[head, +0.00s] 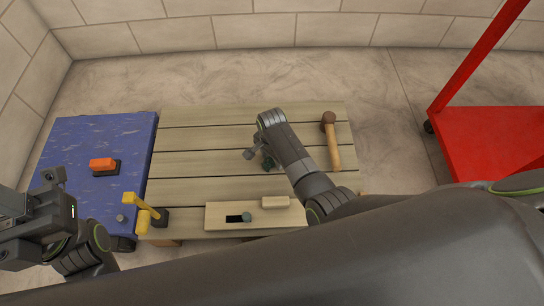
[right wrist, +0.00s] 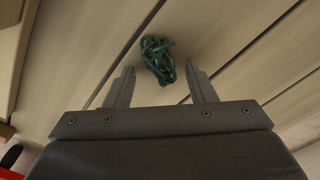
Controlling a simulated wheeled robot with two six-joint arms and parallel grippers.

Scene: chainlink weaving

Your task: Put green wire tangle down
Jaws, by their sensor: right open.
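The green wire tangle (right wrist: 157,58) lies on the wooden plank table in the right wrist view, just ahead of and between my right fingertips. My right gripper (right wrist: 160,76) is open, with a finger on each side and a visible gap to the tangle. In the head view the tangle (head: 268,163) shows as a small dark green patch, partly hidden by my right arm. My left gripper (head: 48,205) is at the left edge of the head view, away from the tangle; its jaw opening is unclear.
On the table (head: 190,137) are a hammer (head: 331,140), a yellow-handled tool (head: 145,205) and a wooden block with a dark slot (head: 220,210). A blue table (head: 65,150) with an orange-topped item (head: 102,164) adjoins at left. A red cart (head: 490,140) stands right.

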